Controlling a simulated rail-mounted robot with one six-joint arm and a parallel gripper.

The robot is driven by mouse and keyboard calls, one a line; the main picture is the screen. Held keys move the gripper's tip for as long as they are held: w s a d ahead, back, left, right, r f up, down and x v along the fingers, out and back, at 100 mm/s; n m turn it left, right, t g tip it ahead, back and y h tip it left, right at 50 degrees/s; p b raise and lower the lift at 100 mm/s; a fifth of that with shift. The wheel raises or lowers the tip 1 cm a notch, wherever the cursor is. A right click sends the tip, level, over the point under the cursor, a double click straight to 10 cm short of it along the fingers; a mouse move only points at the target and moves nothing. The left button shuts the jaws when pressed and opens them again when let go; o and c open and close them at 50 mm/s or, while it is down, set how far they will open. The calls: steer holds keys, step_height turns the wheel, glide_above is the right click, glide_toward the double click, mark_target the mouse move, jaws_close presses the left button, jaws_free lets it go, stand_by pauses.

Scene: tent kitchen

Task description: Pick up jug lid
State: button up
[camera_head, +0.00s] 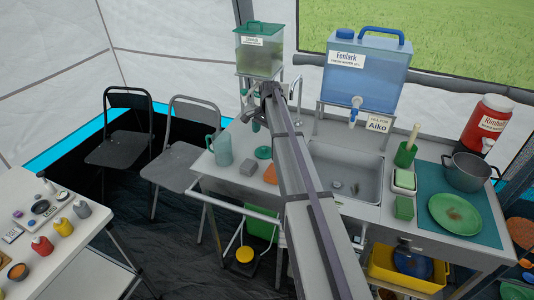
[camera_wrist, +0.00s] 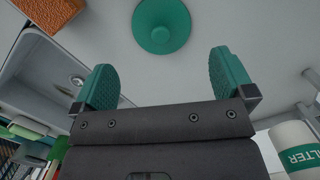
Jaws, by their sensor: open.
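The jug lid (camera_head: 264,152) is a small round teal disc lying on the grey counter, to the right of the teal jug (camera_head: 221,150). In the wrist view the lid (camera_wrist: 160,25) shows with a round knob at its middle, near the top edge. My gripper (camera_wrist: 167,76) is open, with its two teal fingers apart and nothing between them. The lid lies beyond the fingertips, roughly centred between them, and is not touched. In the head view my gripper (camera_head: 250,110) is by the tap, partly hidden by my arm.
The orange block (camera_wrist: 48,12) and the sink (camera_wrist: 35,70) are at left in the wrist view. A white cylinder marked FILTER (camera_wrist: 296,148) is at lower right. A green water tank (camera_head: 260,57) stands behind.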

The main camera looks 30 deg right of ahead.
mark_target(264, 147)
steer(key=f+b, duration=0.4)
steer(key=f, duration=0.1)
steer(key=a+f+b, duration=0.1)
steer(key=f+b, duration=0.1)
steer(key=shift+s+f+b, duration=0.1)
steer(key=shift+f+b, duration=0.2)
steer(key=shift+b, duration=0.05)
steer(key=shift+r, duration=0.25)
steer(key=c, duration=0.8)
steer(key=shift+p, duration=0.3)
